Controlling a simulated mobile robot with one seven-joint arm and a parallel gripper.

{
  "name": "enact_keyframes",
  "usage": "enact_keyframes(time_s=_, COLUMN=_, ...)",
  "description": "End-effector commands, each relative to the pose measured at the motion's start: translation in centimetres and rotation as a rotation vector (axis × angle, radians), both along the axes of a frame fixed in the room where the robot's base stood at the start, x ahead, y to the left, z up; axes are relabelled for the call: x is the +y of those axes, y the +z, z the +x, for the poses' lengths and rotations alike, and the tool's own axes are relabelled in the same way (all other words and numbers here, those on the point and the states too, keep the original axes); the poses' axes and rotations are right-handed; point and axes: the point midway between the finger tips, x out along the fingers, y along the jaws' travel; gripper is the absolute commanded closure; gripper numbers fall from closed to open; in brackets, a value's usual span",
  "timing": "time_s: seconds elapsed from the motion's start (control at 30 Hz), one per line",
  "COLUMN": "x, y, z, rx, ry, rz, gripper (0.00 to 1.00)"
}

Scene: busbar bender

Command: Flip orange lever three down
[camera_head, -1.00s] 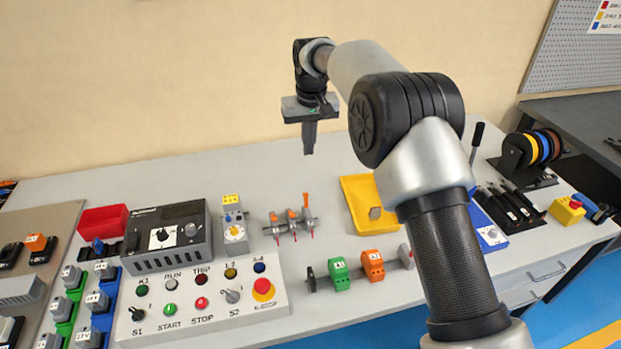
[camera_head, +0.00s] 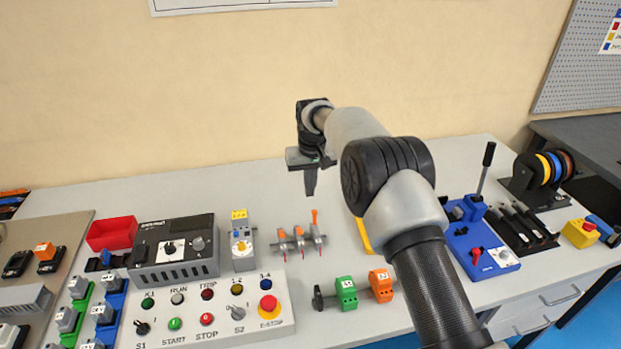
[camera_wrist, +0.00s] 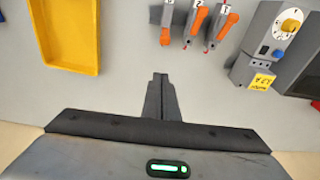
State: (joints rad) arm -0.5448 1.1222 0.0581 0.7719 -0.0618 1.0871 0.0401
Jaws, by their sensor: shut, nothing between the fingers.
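A grey lever block (camera_head: 299,243) with three orange levers stands on the bench. The right lever (camera_head: 315,216) sticks up higher than the left (camera_head: 282,233) and middle (camera_head: 298,230) levers. In the wrist view, the levers show at the top. The leftmost lever (camera_wrist: 165,37), whose label is cut off or unclear, looks short and end-on, while the middle (camera_wrist: 197,22) and right (camera_wrist: 228,27) levers look longer and slanted. My gripper (camera_head: 310,194) is shut and empty, pointing down above and behind the block, touching nothing. Its fingers (camera_wrist: 160,82) show below the levers in the wrist view.
A yellow tray (camera_wrist: 70,35) lies beside the block, partly behind my arm in the head view. A grey device with a dial (camera_head: 242,246) stands left of the block. Green (camera_head: 346,293) and orange (camera_head: 381,286) terminal pieces lie in front. A button panel (camera_head: 210,312) is front left.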

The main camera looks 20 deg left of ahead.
Motion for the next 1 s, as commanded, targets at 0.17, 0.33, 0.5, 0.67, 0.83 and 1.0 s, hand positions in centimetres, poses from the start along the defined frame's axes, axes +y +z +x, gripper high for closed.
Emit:
enact_keyframes(time_s=0.17, x=0.3, y=-3.3, z=0.4, rx=0.001, ry=0.000, rz=-0.001, gripper=1.00)
enact_keyframes(time_s=0.33, x=-0.5, y=-2.5, z=-0.8, rx=-0.001, ry=0.000, rz=0.001, gripper=1.00)
enact_keyframes(time_s=0.5, x=-1.3, y=-2.3, z=-2.1, rx=0.000, ry=0.000, rz=0.000, gripper=1.00)
enact_keyframes(time_s=0.67, x=-1.7, y=-2.2, z=-2.7, rx=-0.001, ry=0.000, rz=0.001, gripper=1.00)
enact_keyframes(time_s=0.83, x=-1.8, y=-2.3, z=-2.9, rx=-0.001, ry=0.000, rz=0.001, gripper=1.00)
enact_keyframes(time_s=1.0, x=-1.8, y=-2.3, z=-2.9, rx=-0.001, ry=0.000, rz=0.001, gripper=1.00)
